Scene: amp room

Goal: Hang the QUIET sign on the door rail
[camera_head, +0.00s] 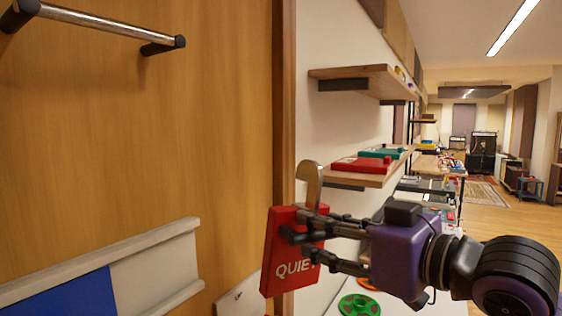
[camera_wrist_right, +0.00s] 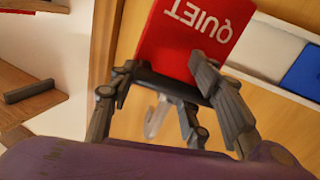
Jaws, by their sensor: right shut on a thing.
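The red QUIET sign (camera_head: 283,268) hangs in the grip of my right gripper (camera_head: 308,250), which is shut on it near its top. A pale curved hook (camera_head: 313,183) rises above the sign. In the right wrist view the sign (camera_wrist_right: 195,35) shows upside down, with the hook (camera_wrist_right: 155,118) below it between the fingers. The door rail (camera_head: 110,27) is a metal bar with dark ends on the wooden door (camera_head: 150,130), up and to the left of the sign, and apart from it. My left gripper is not in view.
A pale ledge (camera_head: 160,283) with a blue panel (camera_head: 65,297) is on the lower door. Wooden shelves (camera_head: 350,75) with red and green boxes jut from the wall right of the door frame (camera_head: 283,100). The space before the upper door is clear.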

